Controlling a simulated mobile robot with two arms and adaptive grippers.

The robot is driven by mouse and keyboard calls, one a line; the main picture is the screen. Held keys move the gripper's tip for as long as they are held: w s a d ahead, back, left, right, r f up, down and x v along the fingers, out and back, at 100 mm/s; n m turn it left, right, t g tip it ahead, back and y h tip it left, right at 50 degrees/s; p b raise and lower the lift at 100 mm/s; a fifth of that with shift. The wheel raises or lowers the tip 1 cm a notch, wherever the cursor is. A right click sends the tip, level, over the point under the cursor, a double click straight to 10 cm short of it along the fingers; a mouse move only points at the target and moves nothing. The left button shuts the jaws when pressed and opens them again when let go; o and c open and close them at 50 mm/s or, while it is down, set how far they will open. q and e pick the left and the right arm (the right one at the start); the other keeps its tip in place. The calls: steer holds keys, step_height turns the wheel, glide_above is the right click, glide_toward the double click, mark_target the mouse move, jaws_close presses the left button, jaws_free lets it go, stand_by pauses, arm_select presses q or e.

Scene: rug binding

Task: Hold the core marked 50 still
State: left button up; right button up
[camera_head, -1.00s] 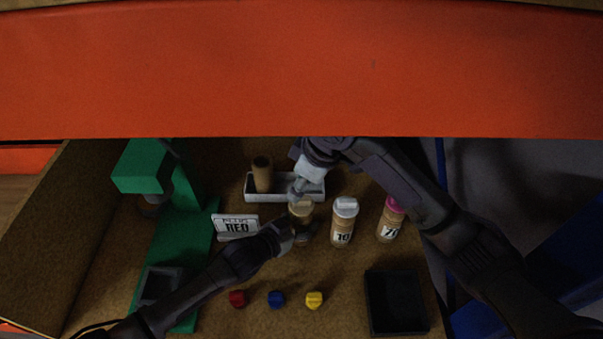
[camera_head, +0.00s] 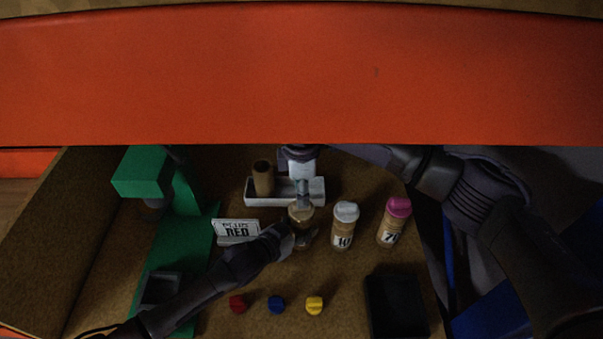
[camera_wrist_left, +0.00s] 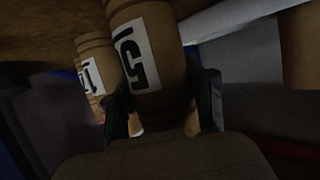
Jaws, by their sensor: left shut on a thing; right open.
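A tan core (camera_head: 299,213) stands in the middle of the board. In the left wrist view it is the core (camera_wrist_left: 143,62) with a white label showing a 5; the rest of the number is hidden. My left gripper (camera_head: 296,238) is shut on its lower part, with a finger on each side in the left wrist view. My right gripper (camera_head: 303,200) is directly above the core's top, pointing down and open. Its fingertips are too small to tell whether they touch the core.
Cores marked 10 (camera_head: 343,226), white-capped, and 70 (camera_head: 394,222), pink-capped, stand to the right. Behind are a white tray (camera_head: 313,197) and a plain brown tube (camera_head: 263,178). A sign (camera_head: 236,229), green press (camera_head: 143,172), coloured knobs (camera_head: 276,304) and black tray (camera_head: 395,305) surround.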

steer(key=shift+f, duration=2.15)
jaws_close()
steer(key=shift+r, duration=0.2)
steer(key=shift+r, duration=4.1)
arm_select(q)
steer(key=o, duration=1.3)
